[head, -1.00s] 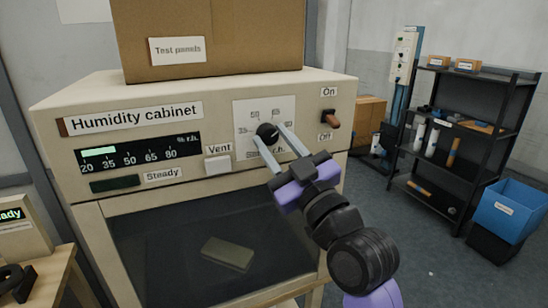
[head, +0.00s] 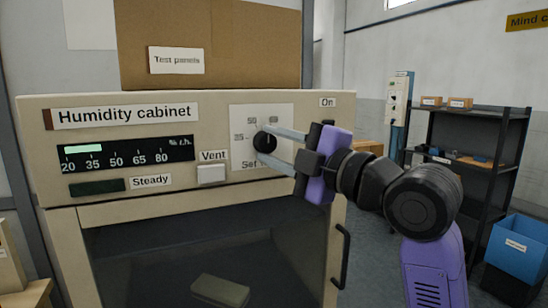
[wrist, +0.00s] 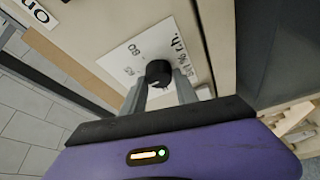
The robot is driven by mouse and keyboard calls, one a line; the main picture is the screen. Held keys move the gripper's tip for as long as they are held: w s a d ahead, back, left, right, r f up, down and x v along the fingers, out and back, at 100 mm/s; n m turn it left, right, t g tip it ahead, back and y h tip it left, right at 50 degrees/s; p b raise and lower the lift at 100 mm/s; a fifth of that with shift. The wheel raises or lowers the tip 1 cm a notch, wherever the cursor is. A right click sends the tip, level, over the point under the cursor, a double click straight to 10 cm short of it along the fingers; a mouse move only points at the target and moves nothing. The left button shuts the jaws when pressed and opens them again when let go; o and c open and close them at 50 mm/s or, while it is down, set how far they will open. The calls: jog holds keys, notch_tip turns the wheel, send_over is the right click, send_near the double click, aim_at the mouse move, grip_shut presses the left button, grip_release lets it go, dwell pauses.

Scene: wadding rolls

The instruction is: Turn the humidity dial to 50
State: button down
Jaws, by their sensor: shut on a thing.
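The humidity dial (head: 264,144) is a round black knob on a white scale plate (head: 284,112) on the front of the cream humidity cabinet (head: 30,130). My gripper (head: 271,146) reaches in from the right, its two grey fingers on either side of the knob, shut on it. The wrist view also shows the knob (wrist: 158,72) between the fingers. The knob's pointer is too small to read, and the fingers cover part of the scale. The readout (head: 128,155) has a short green bar near its 20 to 35 end. The Steady lamp (head: 97,185) looks dark.
A cardboard box (head: 220,40) labelled Test panels sits on the cabinet. A white Vent button (head: 211,175) is left of the dial. The On switch is hidden behind my gripper. The glass door below has a dark handle (head: 342,255). Black shelving (head: 470,150) and a blue bin (head: 520,248) stand at right.

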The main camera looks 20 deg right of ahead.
jog(key=n, duration=0.2)
jog(key=n+g+b, duration=0.1)
jog(key=n, duration=0.1)
jog(key=shift+g+h, duration=0.3)
jog(key=shift+n, duration=0.4)
jog(key=c, duration=0.9)
grip_release()
jog(key=shift+c, duration=0.2)
jog(key=v, duration=0.7)
jog(key=shift+s+b, duration=0.3)
jog(key=shift+b, duration=0.15)
jog(key=shift+d+r, duration=0.1)
jog(key=shift+r, duration=0.05)
